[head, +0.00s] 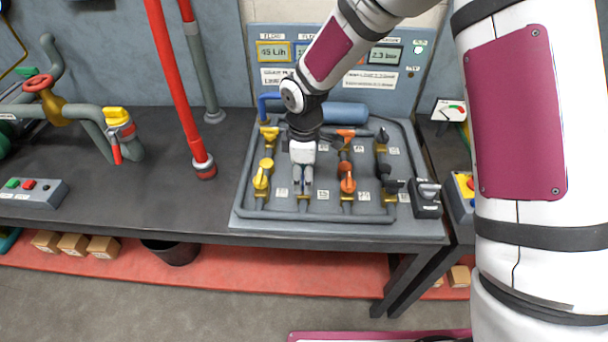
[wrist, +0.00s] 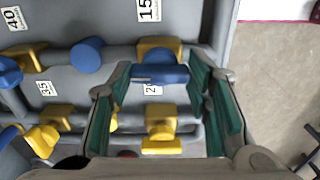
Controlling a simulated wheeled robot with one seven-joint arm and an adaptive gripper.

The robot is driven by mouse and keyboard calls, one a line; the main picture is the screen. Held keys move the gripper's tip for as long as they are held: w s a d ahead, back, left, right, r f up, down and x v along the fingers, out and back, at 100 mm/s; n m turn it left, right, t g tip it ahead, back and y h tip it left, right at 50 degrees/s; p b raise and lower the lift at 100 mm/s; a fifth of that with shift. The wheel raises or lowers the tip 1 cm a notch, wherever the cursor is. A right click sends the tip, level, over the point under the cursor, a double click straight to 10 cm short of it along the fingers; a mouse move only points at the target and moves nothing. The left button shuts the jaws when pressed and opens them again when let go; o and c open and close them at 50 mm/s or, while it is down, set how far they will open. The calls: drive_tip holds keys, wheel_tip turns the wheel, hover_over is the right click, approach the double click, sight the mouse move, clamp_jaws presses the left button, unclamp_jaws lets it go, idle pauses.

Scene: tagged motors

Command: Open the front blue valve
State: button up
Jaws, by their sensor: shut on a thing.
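The front blue valve's handle (wrist: 158,74) is a short blue bar lying across the picture between my fingertips in the wrist view. My gripper (wrist: 160,82), with green-padded fingers, is shut on it, one finger at each end. A yellow valve part (wrist: 158,48) shows just above the handle in that view. In the head view my gripper (head: 303,186) reaches down into the front row of the valve panel (head: 330,217), and it hides most of this valve. How far the handle is turned I cannot tell.
A yellow-handled valve (head: 262,175) stands left of my gripper and an orange-handled one (head: 348,178) right of it. A red vertical pipe (head: 178,85) rises left of the panel.

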idle(0.4)
drive_tip(key=o, duration=1.2)
drive_tip(key=shift+c, duration=0.2)
wheel_tip(320, 180, up, 12)
drive_tip(key=shift+d, duration=0.1)
